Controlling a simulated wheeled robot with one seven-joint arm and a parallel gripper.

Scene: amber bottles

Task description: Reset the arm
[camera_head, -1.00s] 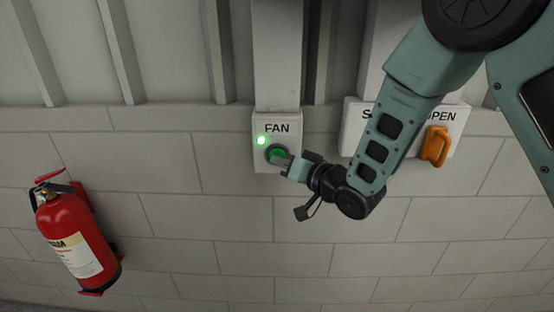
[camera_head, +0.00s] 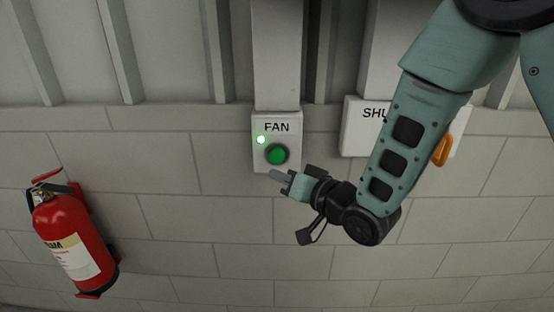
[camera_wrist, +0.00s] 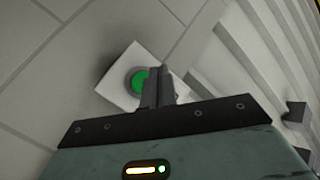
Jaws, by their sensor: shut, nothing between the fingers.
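My gripper (camera_head: 277,176) is shut and empty. The fan box (camera_head: 263,161) is white, marked FAN, with a round green button (camera_head: 277,154) and a lit green lamp (camera_head: 261,139). In the wrist view my shut fingers (camera_wrist: 157,88) partly cover the green button (camera_wrist: 138,81) and the white box (camera_wrist: 112,88). My arm reaches in from the upper right.
A red fire extinguisher (camera_head: 72,238) hangs on the block wall at the left. A white panel (camera_head: 358,139) with an orange handle (camera_head: 441,151) is at the right, partly hidden behind my arm. The wall below my gripper is clear.

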